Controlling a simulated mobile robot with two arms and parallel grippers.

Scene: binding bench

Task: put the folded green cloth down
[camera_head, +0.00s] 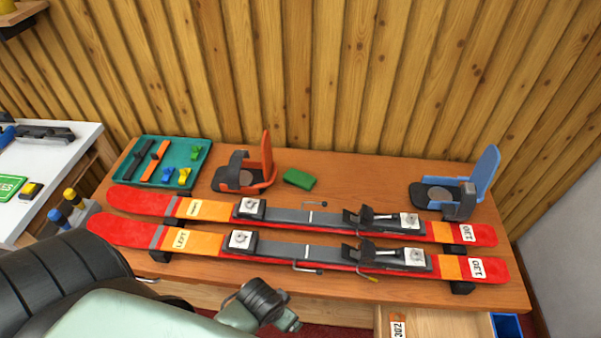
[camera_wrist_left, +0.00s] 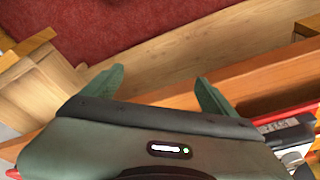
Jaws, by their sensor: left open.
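The folded green cloth (camera_head: 299,179) lies flat on the wooden bench in the head view, behind the skis and between the orange and blue bindings. No gripper touches it. My left gripper (camera_wrist_left: 158,82) is open in the left wrist view, with nothing between its fingers. It is at the front edge of the bench, well apart from the cloth, with red floor beyond. In the head view my left arm comes in at the bottom left, and the fingers are hard to make out. My right gripper is in neither view.
Two red and orange skis (camera_head: 310,215) lie across the bench. An orange binding (camera_head: 262,170), a blue binding (camera_head: 482,180) and a green tray (camera_head: 205,160) with small parts stand behind them. A drawer (camera_head: 440,324) stands open at the front right. Bare wood surrounds the cloth.

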